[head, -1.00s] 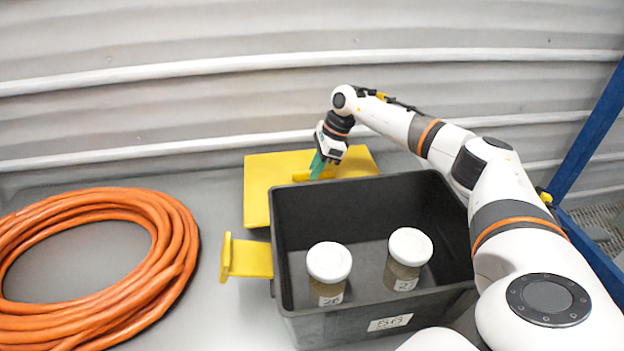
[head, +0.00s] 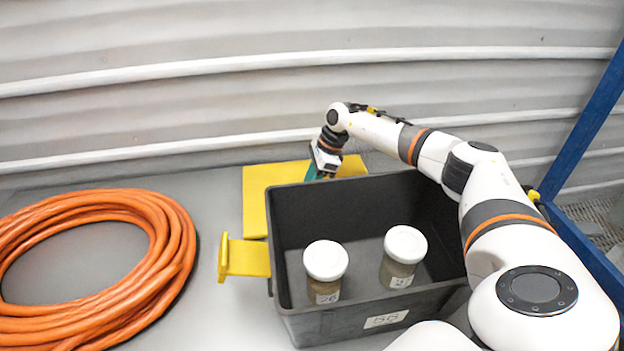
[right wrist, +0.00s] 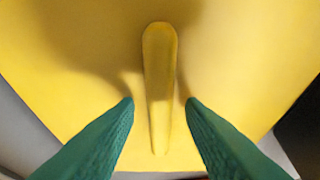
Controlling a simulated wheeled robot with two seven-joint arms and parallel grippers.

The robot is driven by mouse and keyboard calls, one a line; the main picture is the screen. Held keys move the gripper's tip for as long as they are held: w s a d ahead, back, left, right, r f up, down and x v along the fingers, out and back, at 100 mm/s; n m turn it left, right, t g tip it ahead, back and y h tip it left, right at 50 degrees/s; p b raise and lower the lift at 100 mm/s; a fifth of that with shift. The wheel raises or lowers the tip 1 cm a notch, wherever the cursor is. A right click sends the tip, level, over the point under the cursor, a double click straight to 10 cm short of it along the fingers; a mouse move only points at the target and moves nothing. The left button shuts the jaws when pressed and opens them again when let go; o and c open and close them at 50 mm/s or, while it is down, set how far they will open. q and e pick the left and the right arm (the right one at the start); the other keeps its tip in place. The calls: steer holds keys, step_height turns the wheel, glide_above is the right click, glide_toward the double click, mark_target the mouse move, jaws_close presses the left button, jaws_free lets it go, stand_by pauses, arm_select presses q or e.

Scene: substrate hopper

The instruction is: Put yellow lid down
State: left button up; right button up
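The yellow lid (head: 256,205) lies behind and left of the black crate, partly hidden by the crate's back wall. My right gripper (head: 318,175) reaches down over the lid, its teal fingertips partly hidden behind the crate. In the right wrist view, the lid (right wrist: 80,75) fills most of the picture, with its raised handle bar (right wrist: 160,85) in the middle. The fingers of my right gripper (right wrist: 160,102) stand apart on either side of the handle, with a gap on each side. My left gripper is not in view.
The black crate (head: 345,328) holds two white-capped jars (head: 325,262) (head: 405,245). A yellow bracket-like piece (head: 246,258) stands left of the crate. A coiled orange hose (head: 170,235) lies at left. A blue post (head: 590,125) rises at right. Grey surface is bare between hose and lid.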

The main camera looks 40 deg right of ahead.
steer(key=shift+r, duration=0.1)
steer(key=b+v, duration=0.2)
steer(key=v, duration=1)
